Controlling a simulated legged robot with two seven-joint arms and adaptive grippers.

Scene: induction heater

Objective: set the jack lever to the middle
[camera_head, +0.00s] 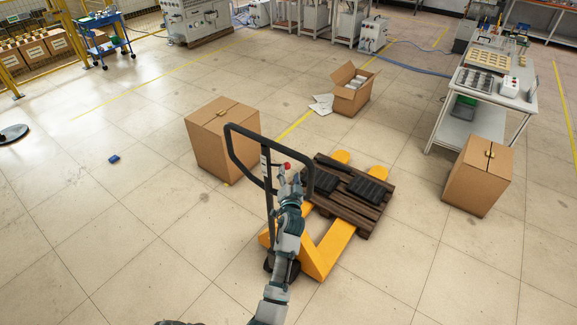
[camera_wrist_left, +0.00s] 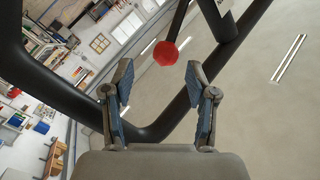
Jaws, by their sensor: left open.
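The pallet jack (camera_head: 322,252) is yellow, with a black loop handle (camera_head: 232,147). Its lever ends in a red knob (camera_head: 287,166) and sits inside the handle loop. My left gripper (camera_head: 290,180) is beside the knob in the head view. In the left wrist view my left gripper (camera_wrist_left: 161,100) is open and empty. The red knob (camera_wrist_left: 165,53) shows ahead of the gap between its fingers, apart from them. My right gripper is not seen.
A wooden pallet (camera_head: 370,218) with black items lies on the jack's forks. A closed carton (camera_head: 225,145) stands left of the handle, an open carton (camera_head: 350,98) behind, and another carton (camera_head: 475,180) at the right by a workbench (camera_head: 450,125). The left floor is mostly clear.

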